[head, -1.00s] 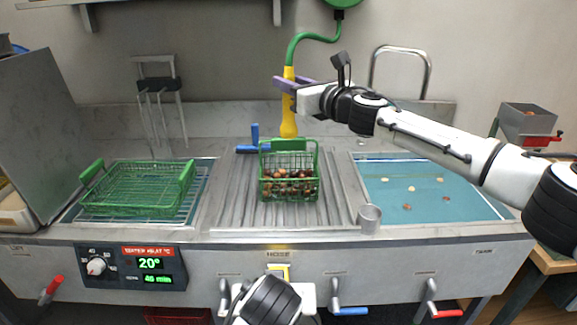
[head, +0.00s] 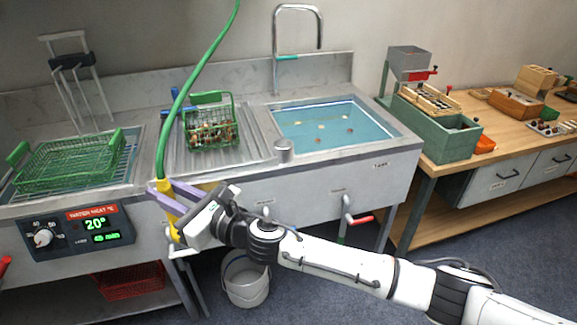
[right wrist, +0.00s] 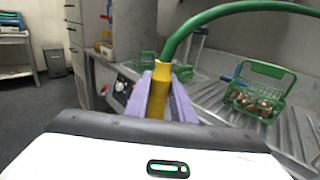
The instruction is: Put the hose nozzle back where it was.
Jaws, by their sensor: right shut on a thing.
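My right gripper (head: 178,199) is shut on the yellow hose nozzle (head: 162,187) at the front edge of the sink unit. The nozzle stands roughly upright, with the green hose (head: 190,88) rising from its top. In the right wrist view the purple fingers (right wrist: 159,101) clasp the yellow nozzle (right wrist: 158,88) from both sides. My gripper covers the place on the front panel where the yellow holder was seen earlier. I cannot tell whether the nozzle's lower end is in that holder. My left gripper is not in view.
A green basket of chestnuts (head: 210,128) stands on the ribbed drainboard (head: 172,150). An empty green basket (head: 75,160) is at left, above the control panel (head: 80,232). A water tank (head: 350,118) lies right. A white bucket (head: 246,282) is on the floor below.

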